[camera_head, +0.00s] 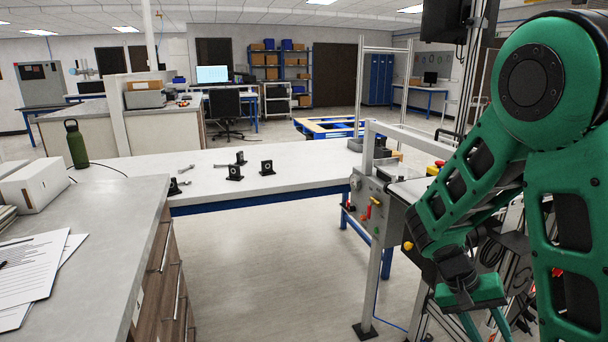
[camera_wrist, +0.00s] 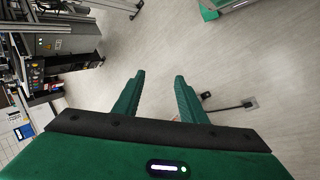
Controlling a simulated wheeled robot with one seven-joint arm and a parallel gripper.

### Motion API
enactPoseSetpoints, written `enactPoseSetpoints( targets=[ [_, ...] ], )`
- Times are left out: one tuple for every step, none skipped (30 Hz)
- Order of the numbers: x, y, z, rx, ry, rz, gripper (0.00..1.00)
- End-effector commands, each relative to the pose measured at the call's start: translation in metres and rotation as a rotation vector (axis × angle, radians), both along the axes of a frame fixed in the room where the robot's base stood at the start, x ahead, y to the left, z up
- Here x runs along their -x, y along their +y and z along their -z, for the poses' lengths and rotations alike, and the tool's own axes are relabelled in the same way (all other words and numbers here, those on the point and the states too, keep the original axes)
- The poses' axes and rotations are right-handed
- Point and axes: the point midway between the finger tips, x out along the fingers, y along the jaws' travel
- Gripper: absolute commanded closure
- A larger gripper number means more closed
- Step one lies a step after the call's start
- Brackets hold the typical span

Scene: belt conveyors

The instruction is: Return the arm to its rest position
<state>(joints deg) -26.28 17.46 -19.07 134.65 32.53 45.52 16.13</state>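My green arm reaches down the right side of the head view. My gripper (camera_head: 486,325) hangs at its lower end, pointing down beside the conveyor frame, with its fingertips cut off by the bottom edge. In the wrist view my gripper (camera_wrist: 157,95) shows two green fingers spread apart with bare floor between them. It is open and holds nothing.
A conveyor frame (camera_head: 372,195) with knobs stands close left of my arm. A white table (camera_head: 310,165) with several black brackets (camera_head: 267,167) lies beyond. A grey counter (camera_head: 110,230) is at left. Floor (camera_head: 270,260) between them is clear.

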Motion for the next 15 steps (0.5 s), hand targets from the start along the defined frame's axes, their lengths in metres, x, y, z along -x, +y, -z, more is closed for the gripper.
enactPoseSetpoints(
  targets=[
    [0.008, -0.005, -0.008, -0.043, -0.012, 0.021, 0.62],
    [0.013, -0.007, -0.012, -0.067, -0.016, 0.029, 0.62],
    [0.02, -0.009, -0.017, -0.099, -0.021, 0.039, 0.62],
    [0.025, -0.011, -0.021, -0.123, -0.026, 0.047, 0.62],
    [0.03, -0.012, -0.025, -0.146, -0.033, 0.054, 0.62],
    [0.037, -0.014, -0.03, -0.176, -0.043, 0.062, 0.62],
    [0.043, -0.015, -0.034, -0.198, -0.048, 0.067, 0.62],
    [0.048, -0.016, -0.038, -0.221, -0.057, 0.073, 0.62],
    [0.054, -0.018, -0.044, -0.248, -0.069, 0.078, 0.62],
    [0.06, -0.018, -0.048, -0.269, -0.077, 0.081, 0.62],
    [0.065, -0.019, -0.051, -0.289, -0.086, 0.085, 0.62],
    [0.072, -0.02, -0.056, -0.314, -0.1, 0.087, 0.62],
    [0.078, -0.02, -0.06, -0.332, -0.11, 0.09, 0.62],
    [0.083, -0.02, -0.064, -0.35, -0.12, 0.092, 0.62],
    [0.091, -0.02, -0.069, -0.373, -0.136, 0.092, 0.62]
  ],
)
